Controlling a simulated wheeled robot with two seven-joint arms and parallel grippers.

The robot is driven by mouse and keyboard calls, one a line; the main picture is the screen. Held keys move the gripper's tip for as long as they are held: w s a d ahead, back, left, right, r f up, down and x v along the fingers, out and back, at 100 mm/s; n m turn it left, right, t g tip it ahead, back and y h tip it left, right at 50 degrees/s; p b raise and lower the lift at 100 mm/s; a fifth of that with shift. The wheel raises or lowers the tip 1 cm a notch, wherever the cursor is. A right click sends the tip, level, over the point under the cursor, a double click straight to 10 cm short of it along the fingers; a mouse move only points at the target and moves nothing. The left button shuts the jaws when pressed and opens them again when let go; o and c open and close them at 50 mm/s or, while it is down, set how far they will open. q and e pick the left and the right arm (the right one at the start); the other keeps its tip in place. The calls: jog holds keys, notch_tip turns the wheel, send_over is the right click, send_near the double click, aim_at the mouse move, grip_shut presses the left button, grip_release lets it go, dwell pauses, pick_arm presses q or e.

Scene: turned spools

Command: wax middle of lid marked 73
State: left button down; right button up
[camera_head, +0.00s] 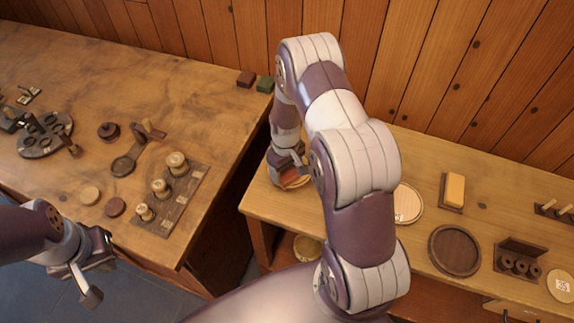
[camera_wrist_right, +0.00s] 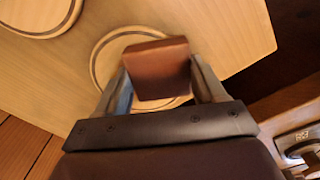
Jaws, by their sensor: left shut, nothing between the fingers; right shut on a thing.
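My right gripper (camera_wrist_right: 160,85) is shut on a reddish-brown block (camera_wrist_right: 158,68). The block is over a pale round lid with a dark ring (camera_wrist_right: 112,48) and hides much of its middle; I cannot tell whether they touch. In the head view my right gripper (camera_head: 292,160) is at the left end of the right bench, its arm partly covering it. Another pale ringed lid (camera_wrist_right: 40,10) lies nearby, and shows beside my arm in the head view (camera_head: 408,204). No number 73 is readable. My left gripper (camera_head: 88,285) is shut and empty, off the left bench's front edge.
The right bench (camera_head: 415,255) also bears a yellow block on a dark tray (camera_head: 454,189), a dark round plate (camera_head: 455,250) and a rack of dark rings (camera_head: 518,262). The left bench bears a board of turned spools (camera_head: 170,200). A gap separates the benches.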

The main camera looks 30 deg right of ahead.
jog(key=shift+s, duration=0.15)
notch_tip(320, 180, up, 6)
jog(key=p, duration=0.5)
jog(key=shift+f, duration=0.1)
notch_tip(320, 180, up, 3)
jog(key=p, duration=0.2)
jog(key=shift+p, duration=0.3)
jog(key=shift+w, duration=0.2)
